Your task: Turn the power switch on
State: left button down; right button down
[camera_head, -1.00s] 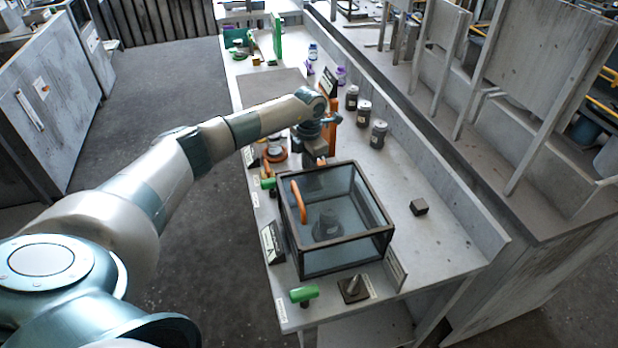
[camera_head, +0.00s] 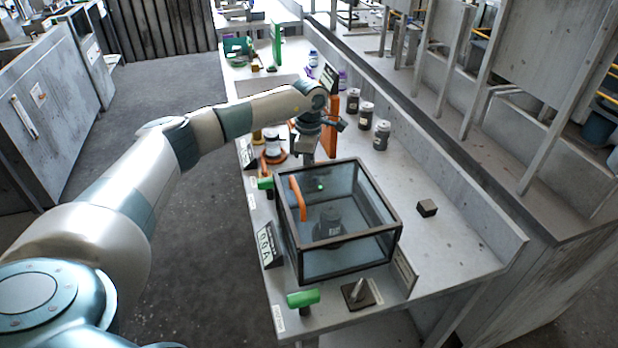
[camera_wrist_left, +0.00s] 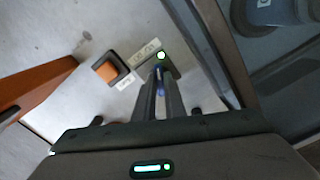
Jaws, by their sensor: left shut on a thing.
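In the left wrist view an orange rocker switch (camera_wrist_left: 106,70) sits in a dark frame on the grey bench, with small labels (camera_wrist_left: 145,52) beside it. A green lamp (camera_wrist_left: 160,56) glows close to my fingertips; a green glow (camera_head: 320,187) also shows through the glass box in the head view. My left gripper (camera_wrist_left: 161,88) points down at the bench, its fingers close together on a thin bluish piece that I cannot identify. In the head view the left gripper (camera_head: 307,152) is just behind the box, and its tips are hidden. My right gripper is not in view.
An orange upright (camera_head: 331,125) and several dark jars (camera_head: 382,135) stand behind. The right of the bench is mostly clear.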

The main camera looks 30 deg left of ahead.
pick_arm(q)
jog(key=shift+r+m, duration=0.1)
jog(key=shift+m, duration=0.2)
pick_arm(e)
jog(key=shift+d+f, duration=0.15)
pick_arm(q)
jog(key=c, duration=1.8)
grip_release()
